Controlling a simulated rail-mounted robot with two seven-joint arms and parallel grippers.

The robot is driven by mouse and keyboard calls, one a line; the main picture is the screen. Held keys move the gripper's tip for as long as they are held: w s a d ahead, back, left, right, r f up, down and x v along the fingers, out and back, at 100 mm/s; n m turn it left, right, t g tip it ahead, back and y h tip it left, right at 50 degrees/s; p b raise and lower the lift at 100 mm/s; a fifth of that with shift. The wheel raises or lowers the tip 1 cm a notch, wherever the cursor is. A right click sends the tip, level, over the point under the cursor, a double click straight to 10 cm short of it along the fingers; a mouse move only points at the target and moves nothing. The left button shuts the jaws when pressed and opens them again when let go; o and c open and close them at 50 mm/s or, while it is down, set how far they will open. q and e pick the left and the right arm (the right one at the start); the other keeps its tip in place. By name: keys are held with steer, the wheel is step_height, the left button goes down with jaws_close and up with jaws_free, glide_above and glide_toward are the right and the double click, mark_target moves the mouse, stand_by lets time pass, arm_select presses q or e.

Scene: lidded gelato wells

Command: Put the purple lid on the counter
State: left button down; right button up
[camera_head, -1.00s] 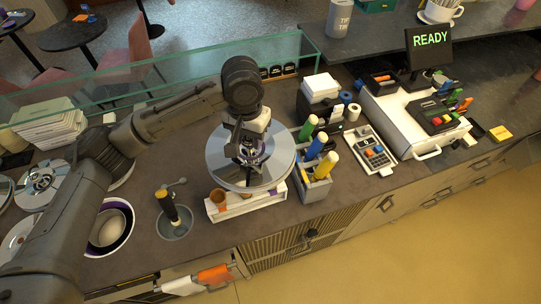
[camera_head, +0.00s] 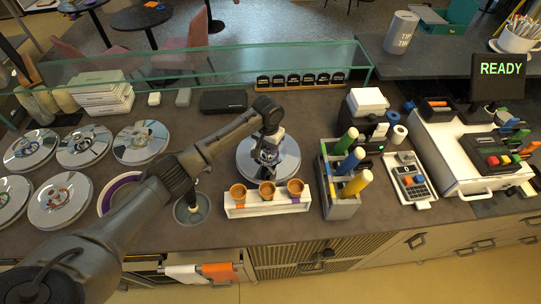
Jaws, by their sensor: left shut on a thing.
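The purple lid (camera_head: 288,163) is a round, shiny silver disc with a small purple part under my fingers. It is at the counter (camera_head: 232,118), just behind the cone holder; I cannot tell whether it touches the surface. My left gripper (camera_head: 267,158) is shut on the lid's handle from above, and its fingertips are partly hidden. My right gripper is out of view.
A white holder (camera_head: 240,211) with three cones stands right in front of the lid. A grey bin (camera_head: 343,209) with coloured-handled tools is to its right. Several other lidded wells (camera_head: 141,143) lie left. A glass screen (camera_head: 215,62) runs behind. A scoop well (camera_head: 192,213) is front left.

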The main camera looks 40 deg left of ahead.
mark_target(268, 154)
arm_select(q)
steer(key=shift+f, duration=2.3)
steer(key=shift+f, duration=0.1)
steer(key=c, duration=0.6)
jaws_free()
step_height(268, 154, up, 12)
steer(key=shift+r, duration=0.1)
